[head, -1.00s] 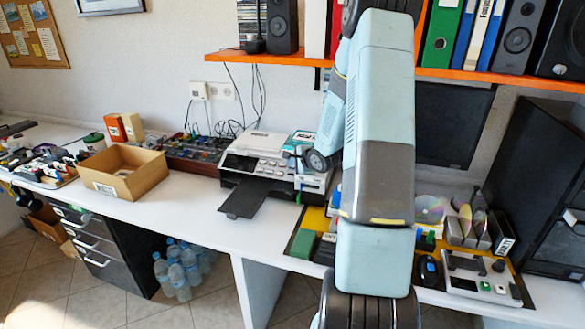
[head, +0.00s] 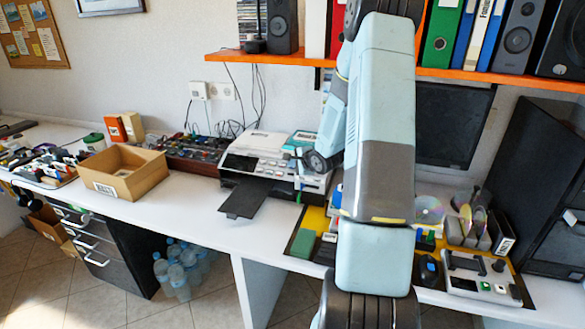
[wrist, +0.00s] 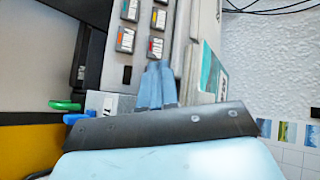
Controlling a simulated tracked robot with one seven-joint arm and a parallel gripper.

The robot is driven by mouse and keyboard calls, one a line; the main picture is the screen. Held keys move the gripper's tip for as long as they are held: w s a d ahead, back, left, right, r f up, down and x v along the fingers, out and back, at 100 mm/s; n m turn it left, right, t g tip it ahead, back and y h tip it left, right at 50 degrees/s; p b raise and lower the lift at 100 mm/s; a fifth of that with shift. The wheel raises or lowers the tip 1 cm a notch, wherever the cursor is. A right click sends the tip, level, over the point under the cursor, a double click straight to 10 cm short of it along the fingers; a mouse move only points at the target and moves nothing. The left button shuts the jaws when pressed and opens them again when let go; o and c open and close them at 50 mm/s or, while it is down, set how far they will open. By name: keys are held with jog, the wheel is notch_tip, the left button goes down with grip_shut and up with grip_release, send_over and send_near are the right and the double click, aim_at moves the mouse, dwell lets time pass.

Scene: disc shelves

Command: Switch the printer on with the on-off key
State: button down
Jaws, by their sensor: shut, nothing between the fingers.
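The printer (head: 268,148) stands on the white desk against the wall, pale on top with a dark front and a dark tray pulled out. Its panel (wrist: 143,60) shows in the wrist view, with several small grey keys bearing coloured labels. In the head view my gripper (head: 290,156) is small at the printer's right side. I cannot tell which key is the on-off key.
An open cardboard box (head: 122,186) and a tray of cables (head: 190,152) stand left of the printer. A green box (head: 302,244) and a control panel (head: 480,276) lie to the right. An orange shelf (head: 270,59) runs above.

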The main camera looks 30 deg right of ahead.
jog(key=shift+d+f, duration=0.2)
jog(key=shift+f, duration=0.3)
dwell(0.8)
jog(key=shift+r, duration=0.1)
jog(key=shift+s+a+r, duration=0.1)
jog(key=shift+s+r, duration=0.1)
jog(key=shift+r, duration=0.3)
jog(key=shift+a+r, duration=0.15)
jog(key=shift+r, duration=0.1)
jog(key=shift+a+r, duration=0.1)
jog(key=shift+r, duration=0.15)
jog(key=shift+s+a+r, duration=0.35)
jog(key=shift+r, duration=0.45)
jog(key=shift+s+a+r, duration=0.3)
jog(key=shift+r, duration=0.55)
jog(key=shift+s+a+r, duration=0.35)
jog(key=shift+r, duration=0.45)
